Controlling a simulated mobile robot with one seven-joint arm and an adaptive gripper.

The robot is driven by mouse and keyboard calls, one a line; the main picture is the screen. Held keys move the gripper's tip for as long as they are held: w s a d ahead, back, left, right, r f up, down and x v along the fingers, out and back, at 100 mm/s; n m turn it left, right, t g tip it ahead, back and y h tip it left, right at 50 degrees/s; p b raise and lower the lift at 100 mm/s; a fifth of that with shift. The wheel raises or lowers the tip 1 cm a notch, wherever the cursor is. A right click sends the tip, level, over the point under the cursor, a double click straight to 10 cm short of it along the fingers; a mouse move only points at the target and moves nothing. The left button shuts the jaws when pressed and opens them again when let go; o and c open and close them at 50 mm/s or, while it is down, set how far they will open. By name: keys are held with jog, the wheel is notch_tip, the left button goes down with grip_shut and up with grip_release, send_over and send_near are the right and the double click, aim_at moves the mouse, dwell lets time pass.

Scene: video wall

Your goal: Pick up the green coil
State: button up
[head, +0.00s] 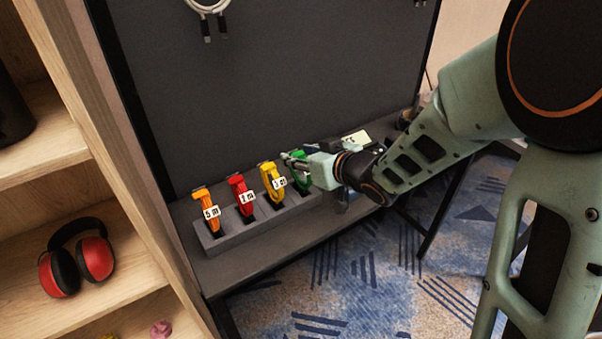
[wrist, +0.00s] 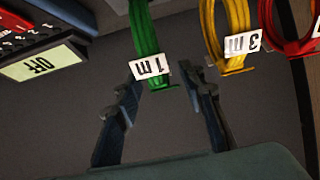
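The green coil (head: 300,182) stands upright in the last slot at the right end of a grey holder (head: 262,221). In the wrist view my gripper (wrist: 160,110) is open, with one finger on each side of the coil's lower end. I see gaps between the coil and both fingers; nothing is held.
A yellow coil (head: 273,182), a red coil (head: 243,196) and an orange coil (head: 207,211) stand in the same holder to the left. A device with a lit "OFF" display (wrist: 42,62) is close beside the green coil. A dark panel (head: 250,90) rises behind.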

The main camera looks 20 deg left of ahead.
jog(key=shift+c, duration=0.3)
grip_shut()
dwell(0.3)
